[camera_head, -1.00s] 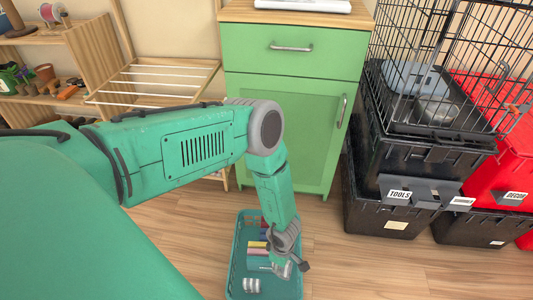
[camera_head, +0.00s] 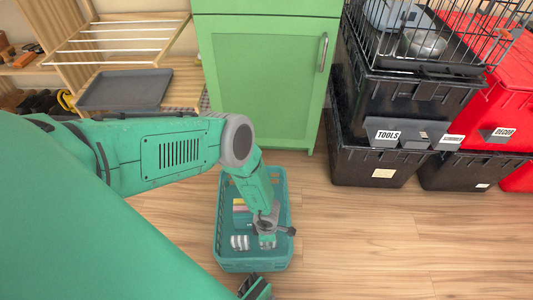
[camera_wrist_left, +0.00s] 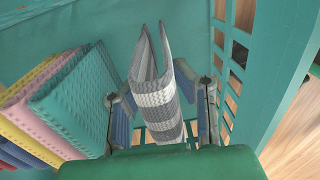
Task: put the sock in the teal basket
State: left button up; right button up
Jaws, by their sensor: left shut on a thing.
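The teal basket (camera_head: 283,215) stands on the wood floor, and its slotted wall (camera_wrist_left: 275,70) shows in the left wrist view. My left gripper (camera_head: 267,240) reaches down into the basket, near its right side in the head view. It is shut on a grey and white striped sock (camera_wrist_left: 158,95), which stands up folded between the fingers in the left wrist view. Folded cloths (camera_wrist_left: 75,100) in teal, pink, yellow and blue stand beside the fingers. The sock's lower end is partly hidden.
A green cabinet (camera_head: 262,80) stands behind the basket. Stacked black totes (camera_head: 410,105) and red totes (camera_head: 500,100) are at the right. A wooden rack with a grey tray (camera_head: 125,88) is at the back left. The floor right of the basket is clear.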

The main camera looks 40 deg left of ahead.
pick_arm(q)
jog(key=shift+d+f, duration=0.1)
jog(key=shift+f, duration=0.65)
jog(key=shift+r, duration=0.15)
pick_arm(e)
jog(key=shift+d+f, duration=0.25)
jog(key=shift+f, duration=0.4)
jog(key=shift+a, duration=0.1)
pick_arm(q)
jog(key=o, duration=0.9)
jog(key=shift+a, duration=0.2)
jog(key=shift+o, duration=0.2)
pick_arm(e)
jog(key=shift+a+r, duration=0.15)
jog(key=shift+a, duration=0.05)
pick_arm(q)
jog(key=shift+d, duration=0.1)
pick_arm(e)
jog(key=shift+d, duration=0.1)
